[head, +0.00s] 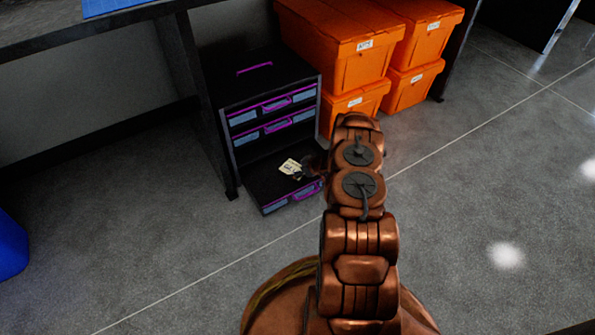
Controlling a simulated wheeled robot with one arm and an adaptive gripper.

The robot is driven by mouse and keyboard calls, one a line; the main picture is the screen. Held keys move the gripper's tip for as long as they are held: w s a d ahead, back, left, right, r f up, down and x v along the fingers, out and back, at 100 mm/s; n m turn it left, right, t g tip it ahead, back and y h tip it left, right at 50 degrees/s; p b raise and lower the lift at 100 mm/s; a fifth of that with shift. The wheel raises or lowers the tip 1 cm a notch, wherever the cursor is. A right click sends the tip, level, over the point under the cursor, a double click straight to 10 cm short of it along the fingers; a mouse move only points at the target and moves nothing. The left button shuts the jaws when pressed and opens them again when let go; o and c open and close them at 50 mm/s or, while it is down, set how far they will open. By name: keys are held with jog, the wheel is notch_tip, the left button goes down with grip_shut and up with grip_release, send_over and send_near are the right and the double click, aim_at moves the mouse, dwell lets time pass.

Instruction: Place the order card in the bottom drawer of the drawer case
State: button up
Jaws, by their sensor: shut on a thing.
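The drawer case (225,115) is dark with purple handles and stands on the floor under the desk. Its bottom drawer (267,200) is pulled open, and the upper drawers are shut. The order card (289,166) is a small pale card over the open bottom drawer. My gripper (301,174) is small and dark in this view, at the card's right edge, and is shut on it. I cannot tell whether the card touches the drawer floor. My arm hides part of the area right of the drawer.
Several orange lidded bins (335,45) are stacked right beside the drawer case. A desk leg (207,120) stands close at its left. A blue bin (10,245) is at the far left edge. The grey floor (160,250) in front is clear.

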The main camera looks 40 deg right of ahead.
jog(key=o, duration=1)
